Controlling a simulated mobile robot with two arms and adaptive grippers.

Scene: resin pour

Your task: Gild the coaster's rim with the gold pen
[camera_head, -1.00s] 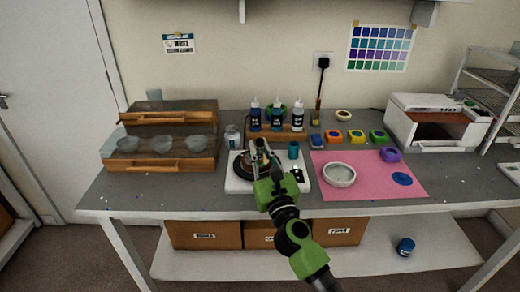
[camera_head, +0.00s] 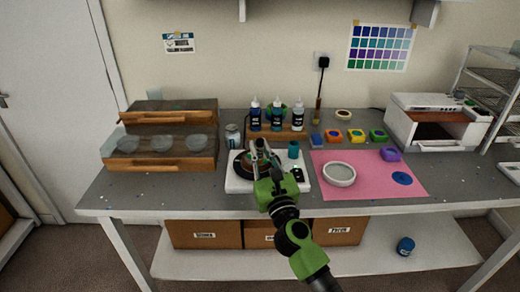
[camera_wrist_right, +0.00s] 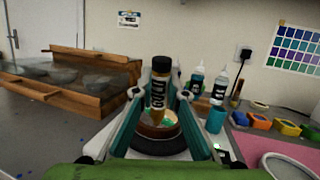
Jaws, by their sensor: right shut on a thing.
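The gold pen (camera_wrist_right: 159,82), a stout marker with a brown-gold barrel and a dark lettered label, stands upright between the fingers of my right gripper (camera_head: 261,150). The gripper is shut on it. In the right wrist view, the coaster (camera_wrist_right: 150,129) shows below the pen, with a brownish rim and a green and whitish face. It lies on a dark round turntable (camera_wrist_right: 157,146). The pen's lower end overlaps the coaster in that view, and I cannot tell whether it touches the rim. In the head view, my gripper covers most of the coaster. My left gripper is not in view.
The turntable stands on a white plate (camera_head: 234,184). Dye bottles (camera_head: 255,118) and a teal cup (camera_head: 294,150) stand close behind. A pink mat (camera_head: 329,191) with a pale round bowl (camera_head: 339,174) lies right. A wooden drawer unit (camera_head: 160,164) with clear bowls stands left.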

